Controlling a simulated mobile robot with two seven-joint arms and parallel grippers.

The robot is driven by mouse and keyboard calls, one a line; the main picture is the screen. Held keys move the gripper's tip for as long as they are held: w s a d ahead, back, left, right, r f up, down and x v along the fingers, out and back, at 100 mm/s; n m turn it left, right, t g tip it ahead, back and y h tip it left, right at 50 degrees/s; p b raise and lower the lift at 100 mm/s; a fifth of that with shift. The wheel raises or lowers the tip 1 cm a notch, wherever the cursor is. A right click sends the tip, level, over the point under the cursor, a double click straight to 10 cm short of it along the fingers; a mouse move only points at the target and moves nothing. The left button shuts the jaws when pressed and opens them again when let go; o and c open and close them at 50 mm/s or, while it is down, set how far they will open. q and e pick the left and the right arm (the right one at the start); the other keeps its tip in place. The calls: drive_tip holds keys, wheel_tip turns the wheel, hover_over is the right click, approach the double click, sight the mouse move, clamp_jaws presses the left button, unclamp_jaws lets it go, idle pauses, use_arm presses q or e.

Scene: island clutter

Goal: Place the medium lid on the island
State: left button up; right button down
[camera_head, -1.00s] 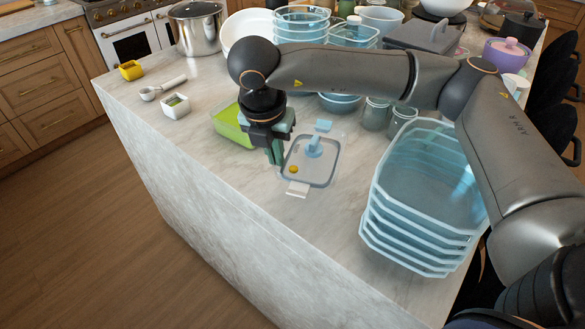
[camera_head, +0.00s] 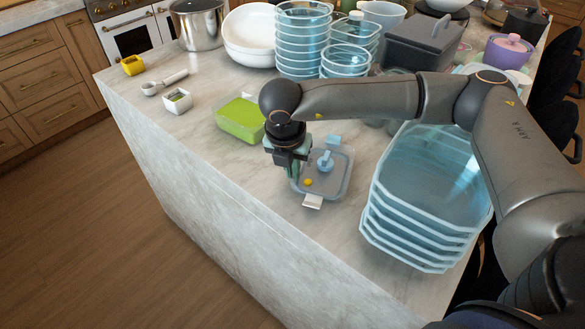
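The medium lid is most likely the grey-blue translucent rectangular lid (camera_head: 339,176). It has a light blue fitting in the middle, a yellow round spot, a blue tab at its far edge and a white tab at its near edge. My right gripper (camera_head: 293,174) points down at the lid's left edge and appears shut on it; the fingertips are partly hidden. The lid looks level, over or on the marble island (camera_head: 240,190); I cannot tell whether it touches. My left gripper is not in view.
A stack of large clear blue containers (camera_head: 415,225) stands to the right of the lid. A green box (camera_head: 240,120) is to its left. Round blue containers (camera_head: 301,40), white bowls (camera_head: 248,38) and a grey box (camera_head: 420,45) crowd the back. The island's front-left strip is clear.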

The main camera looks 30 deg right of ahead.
drive_tip(key=c, duration=1.1)
unclamp_jaws()
drive_tip(key=shift+o, duration=0.2)
drive_tip(key=shift+r, duration=0.25)
drive_tip(key=b+v, duration=0.1)
drive_tip(key=v, duration=1)
drive_tip(key=shift+r, duration=0.3)
drive_tip(key=shift+a, duration=0.15)
